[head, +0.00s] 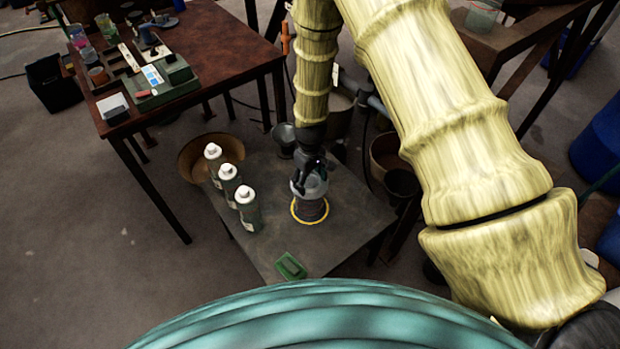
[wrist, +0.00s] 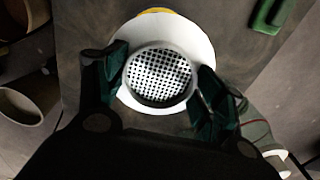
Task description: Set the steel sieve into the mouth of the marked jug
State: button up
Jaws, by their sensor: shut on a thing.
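My gripper (wrist: 160,88) is shut on the steel sieve (wrist: 159,76), a round cup with a perforated bottom, with one finger on each side of it. In the wrist view a wide pale rim (wrist: 193,38) surrounds the sieve. In the head view the jug (head: 312,208) stands on the small grey table inside a yellow ring (head: 295,214). My gripper (head: 308,182) is directly over the jug and hides part of its mouth. I cannot tell whether the sieve is inside the mouth or just above it.
Three white-capped bottles (head: 229,182) stand left of the jug on the grey table (head: 270,240). A green block (head: 290,267) lies at its front edge. A brown basin (head: 195,160) is beyond the bottles. A cluttered brown table (head: 215,55) stands back left.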

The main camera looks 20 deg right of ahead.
jog(key=o, duration=1.2)
notch_tip(320, 180, up, 12)
jog(key=shift+f, duration=0.1)
jog(key=s+d+f+m, duration=0.1)
jog(key=s+f, duration=0.5)
jog(key=s, duration=0.6)
jog(key=s+d+f+m, duration=0.1)
jog(key=s+f, duration=0.5)
jog(key=s, duration=0.6)
jog(key=s+d+f+m, duration=0.1)
jog(key=s+f, duration=0.5)
jog(key=s, duration=0.6)
jog(key=shift+d+f+m, duration=0.15)
jog(key=shift+d+m, duration=0.05)
jog(key=shift+m, duration=0.7)
